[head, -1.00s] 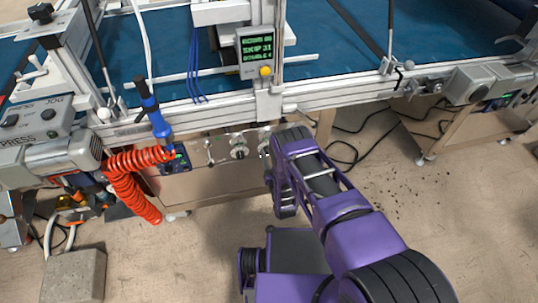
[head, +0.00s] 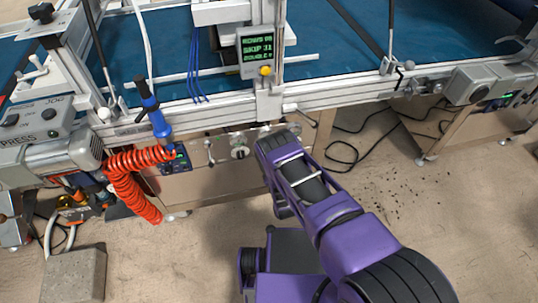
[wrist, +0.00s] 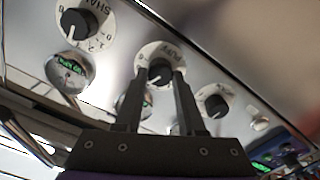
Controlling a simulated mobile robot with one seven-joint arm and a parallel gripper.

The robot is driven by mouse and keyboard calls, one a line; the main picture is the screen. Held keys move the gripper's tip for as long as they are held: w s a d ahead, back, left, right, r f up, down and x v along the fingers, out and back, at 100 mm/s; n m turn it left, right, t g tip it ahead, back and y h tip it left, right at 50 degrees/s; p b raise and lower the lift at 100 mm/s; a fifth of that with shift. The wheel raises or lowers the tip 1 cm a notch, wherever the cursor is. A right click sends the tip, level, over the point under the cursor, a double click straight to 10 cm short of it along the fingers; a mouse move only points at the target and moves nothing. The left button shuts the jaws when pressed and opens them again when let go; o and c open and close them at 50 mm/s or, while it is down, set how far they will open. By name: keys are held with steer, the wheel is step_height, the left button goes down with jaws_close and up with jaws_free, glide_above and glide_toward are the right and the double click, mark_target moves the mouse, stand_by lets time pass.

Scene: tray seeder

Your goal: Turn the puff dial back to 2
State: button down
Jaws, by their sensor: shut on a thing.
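The puff dial (wrist: 158,66) is a black knob on a white round scale, set in a bright metal panel (wrist: 112,60). In the wrist view its lettering is upside down, and I cannot read which number the knob points to. My gripper (wrist: 160,76) has its two dark fingers on either side of this knob and is shut on it. The fingers cover the lower part of the scale. In the head view my own arm hides the gripper, and one pale dial shows on the panel just left of the arm.
In the wrist view, a dial marked SHAK (wrist: 82,22) lies left and another dial (wrist: 213,101) right. A gauge with green text (wrist: 70,72) sits below the left one. In the head view, a red coiled hose (head: 130,175) and blue-handled tool (head: 153,110) hang left of the panel.

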steer(key=n, duration=1)
steer(key=shift+f, duration=0.1)
steer(key=shift+n, duration=0.3)
steer(key=shift+w, duration=0.1)
steer(key=c, duration=0.5)
jaws_free()
steer(key=shift+s, duration=0.2)
